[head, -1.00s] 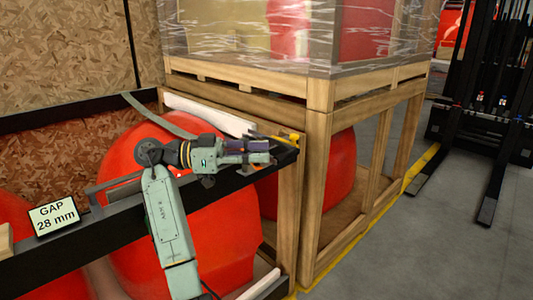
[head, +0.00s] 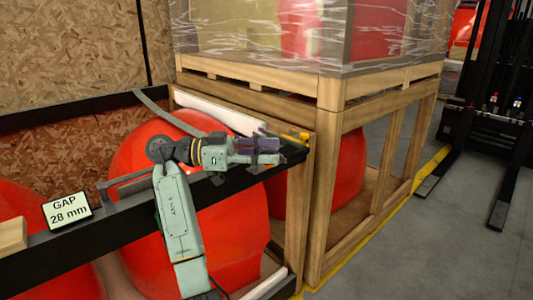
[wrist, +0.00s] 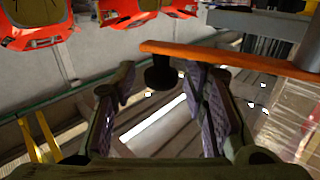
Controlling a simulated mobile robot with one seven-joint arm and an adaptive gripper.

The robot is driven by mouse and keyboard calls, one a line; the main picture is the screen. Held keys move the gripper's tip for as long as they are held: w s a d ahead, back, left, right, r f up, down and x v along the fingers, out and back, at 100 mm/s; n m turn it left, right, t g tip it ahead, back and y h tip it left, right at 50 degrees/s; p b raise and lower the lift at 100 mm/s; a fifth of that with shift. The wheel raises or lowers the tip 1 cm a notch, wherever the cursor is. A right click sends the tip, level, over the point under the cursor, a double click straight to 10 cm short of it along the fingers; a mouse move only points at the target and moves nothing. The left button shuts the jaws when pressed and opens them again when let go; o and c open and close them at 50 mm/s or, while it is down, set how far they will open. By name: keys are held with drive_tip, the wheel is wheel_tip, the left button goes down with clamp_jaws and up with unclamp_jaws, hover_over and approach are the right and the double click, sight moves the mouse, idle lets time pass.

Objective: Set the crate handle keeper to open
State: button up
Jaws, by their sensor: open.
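An orange-yellow lever (head: 297,136) sits at the right end of the black rail, by the crate's corner post. I take it to be the handle keeper. In the wrist view an orange bar (wrist: 225,60) runs across the upper right, with a dark round knob (wrist: 161,74) at its left end. My gripper (head: 281,152) is open above the rail end, just left of and below the lever in the head view. In the wrist view my fingertips (wrist: 160,80) stand on either side of the knob. I cannot tell whether they touch it. The keeper's setting is not readable.
Red nosecones (head: 215,235) lie behind. A forklift (head: 490,110) stands right; grey floor (head: 385,255) is clear.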

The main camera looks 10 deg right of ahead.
wheel_tip(320, 180, up, 10)
drive_tip(key=shift+r, duration=0.1)
idle(0.4)
